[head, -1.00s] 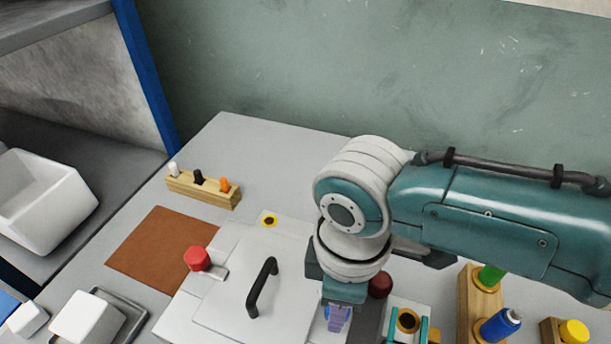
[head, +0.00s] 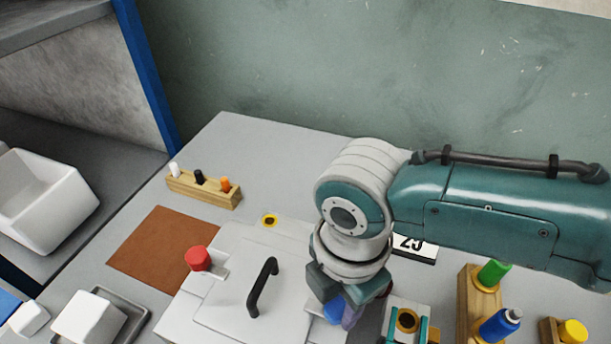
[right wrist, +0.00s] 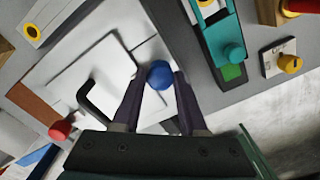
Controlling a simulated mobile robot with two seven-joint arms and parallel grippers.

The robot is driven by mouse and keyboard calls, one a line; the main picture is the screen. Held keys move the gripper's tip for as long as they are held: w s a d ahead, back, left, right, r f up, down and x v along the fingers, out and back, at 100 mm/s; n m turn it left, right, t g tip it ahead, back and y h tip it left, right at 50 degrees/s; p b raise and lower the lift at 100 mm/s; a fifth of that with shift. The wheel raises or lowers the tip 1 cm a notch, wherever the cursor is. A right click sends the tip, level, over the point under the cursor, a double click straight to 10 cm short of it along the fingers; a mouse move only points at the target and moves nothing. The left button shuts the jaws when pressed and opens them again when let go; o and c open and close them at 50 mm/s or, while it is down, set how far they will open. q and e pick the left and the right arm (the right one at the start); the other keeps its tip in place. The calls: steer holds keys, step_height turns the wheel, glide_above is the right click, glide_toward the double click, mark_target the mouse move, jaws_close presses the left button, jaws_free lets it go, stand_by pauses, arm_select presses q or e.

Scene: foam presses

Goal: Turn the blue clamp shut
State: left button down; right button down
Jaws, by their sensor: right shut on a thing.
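The press (head: 185,318) is a pale box with a flat lid (head: 235,305) that carries a black handle (head: 262,286). The blue clamp (head: 334,311) is a round blue knob at the lid's right side. It also shows in the right wrist view (right wrist: 160,74), between my fingertips. My right gripper (right wrist: 162,88) is shut on the blue knob from above. In the head view, the gripper and wrist hide part of the clamp, and its bar's direction cannot be told. A red clamp (head: 198,259) stands at the lid's left side. My left gripper is not in view.
A second fixture with teal rails (head: 424,329) stands just right of the gripper. A wooden rack (head: 467,305) with green and blue bottles lies further right. A brown mat (head: 160,243) and a wooden peg block (head: 203,190) are at left. The back table is mostly clear.

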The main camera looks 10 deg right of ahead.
mark_target(337, 305)
steer(key=shift+n, duration=0.4)
steer(key=shift+c, duration=2.2)
jaws_free()
step_height(337, 305, up, 9)
steer(key=shift+f+p, duration=0.2)
steer(key=shift+p, duration=0.5)
steer(key=shift+r, duration=0.65)
